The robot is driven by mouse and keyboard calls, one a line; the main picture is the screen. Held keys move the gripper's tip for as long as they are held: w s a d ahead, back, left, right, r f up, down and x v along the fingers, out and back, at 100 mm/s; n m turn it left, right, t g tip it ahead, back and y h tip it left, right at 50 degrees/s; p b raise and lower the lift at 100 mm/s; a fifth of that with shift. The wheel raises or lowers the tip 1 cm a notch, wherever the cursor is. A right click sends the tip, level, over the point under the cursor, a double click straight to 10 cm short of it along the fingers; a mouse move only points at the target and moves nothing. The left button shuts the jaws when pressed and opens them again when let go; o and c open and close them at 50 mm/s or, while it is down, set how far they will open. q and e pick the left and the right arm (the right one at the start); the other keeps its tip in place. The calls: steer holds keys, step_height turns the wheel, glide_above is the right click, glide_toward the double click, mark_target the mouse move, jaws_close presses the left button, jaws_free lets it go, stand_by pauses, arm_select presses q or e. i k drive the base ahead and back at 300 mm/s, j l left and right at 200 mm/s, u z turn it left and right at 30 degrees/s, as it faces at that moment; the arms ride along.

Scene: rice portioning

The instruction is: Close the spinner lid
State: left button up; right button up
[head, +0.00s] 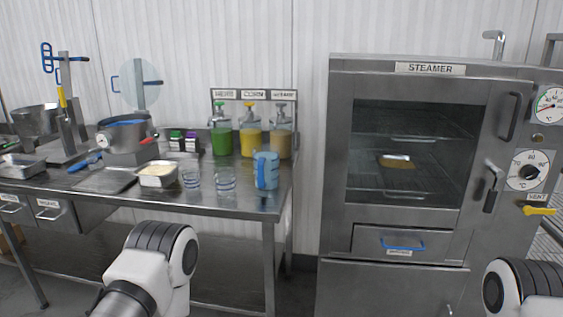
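The spinner (125,138) is a metal pot with a blue ring at its top and a small dial on its front, standing on the left table. Its lid (135,76) looks like a clear round disc standing upright above the back of the pot, so the pot's top is open. Blue handle parts show at the lid's left edge and near its middle. Only links of my two arms show, at the bottom left and the bottom right. Neither gripper is in view.
Another metal machine (38,122) stands left of the spinner. A steamer (411,165) with a shut door fills the right.

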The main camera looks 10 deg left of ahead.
mark_target(138, 72)
steer(key=j+z, duration=0.4)
steer(key=j, duration=5)
steer(key=k+j, duration=0.1)
steer(key=j, duration=0.35)
steer(key=k+j, duration=0.1)
steer(key=j, duration=0.35)
steer(key=k+j, duration=0.1)
steer(key=j, duration=0.35)
steer(key=k+j+z, duration=0.1)
steer(key=j, duration=0.4)
